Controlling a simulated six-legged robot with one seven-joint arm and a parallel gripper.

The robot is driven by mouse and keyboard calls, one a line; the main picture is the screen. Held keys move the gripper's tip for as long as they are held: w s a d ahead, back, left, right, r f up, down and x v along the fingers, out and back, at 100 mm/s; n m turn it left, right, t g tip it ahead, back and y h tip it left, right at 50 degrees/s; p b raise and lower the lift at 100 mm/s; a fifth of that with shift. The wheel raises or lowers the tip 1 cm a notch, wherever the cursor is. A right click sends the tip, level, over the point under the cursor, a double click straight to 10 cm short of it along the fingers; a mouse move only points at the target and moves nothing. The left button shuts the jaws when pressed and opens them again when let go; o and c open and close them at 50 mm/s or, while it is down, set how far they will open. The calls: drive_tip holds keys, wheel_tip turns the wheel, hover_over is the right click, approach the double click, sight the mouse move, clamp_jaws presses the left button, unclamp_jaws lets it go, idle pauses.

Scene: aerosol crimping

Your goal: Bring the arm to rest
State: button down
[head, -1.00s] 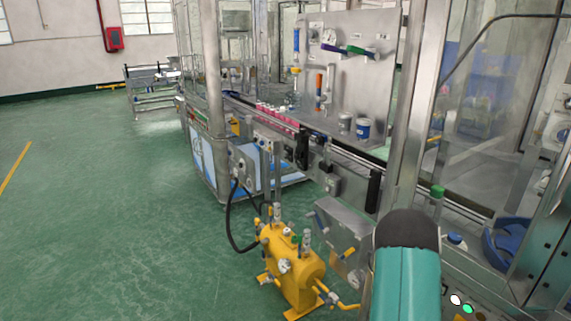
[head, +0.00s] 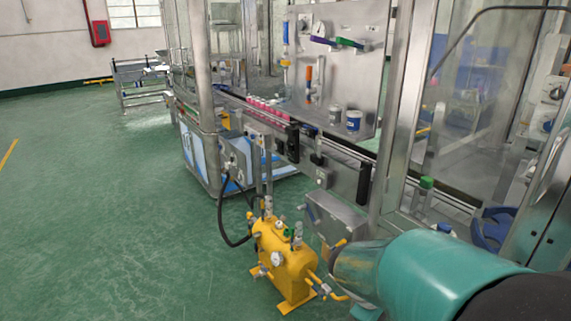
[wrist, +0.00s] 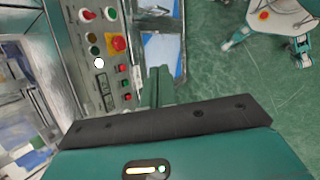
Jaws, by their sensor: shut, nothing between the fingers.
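My gripper (wrist: 158,86) shows in the wrist view as narrow teal fingers rising past the dark bar of its mount. The fingers are together with nothing between them. A grey control panel (wrist: 101,80) with several buttons and a red emergency stop (wrist: 117,44) on yellow lies left of the fingers in this view. I cannot tell the gap between them. In the head view, my teal arm (head: 440,270) fills the lower right, and the gripper itself is not visible there.
A yellow tank (head: 283,262) with valves and pipes stands on the floor left of my arm. The machine frame (head: 396,110), conveyor and a grey box (head: 335,216) lie behind it. A blue round part (head: 492,230) sits at right. Open green floor (head: 110,230) spreads to the left.

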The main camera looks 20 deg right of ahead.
drive_tip(key=a+r+m+t+y, duration=0.1)
drive_tip(key=a+r+t+y, duration=0.1)
drive_tip(key=a+r, duration=0.2)
drive_tip(key=w+a+r+m+t+y, duration=0.1)
drive_tip(key=a+r+t+y, duration=0.1)
drive_tip(key=a, duration=0.8)
drive_tip(key=a+r+m+t+y, duration=0.1)
drive_tip(key=a+r+t+y, duration=0.1)
drive_tip(key=a+r, duration=0.5)
drive_tip(key=shift+w+a+t, duration=0.15)
drive_tip(key=shift+a+t, duration=0.45)
drive_tip(key=shift+t, duration=0.3)
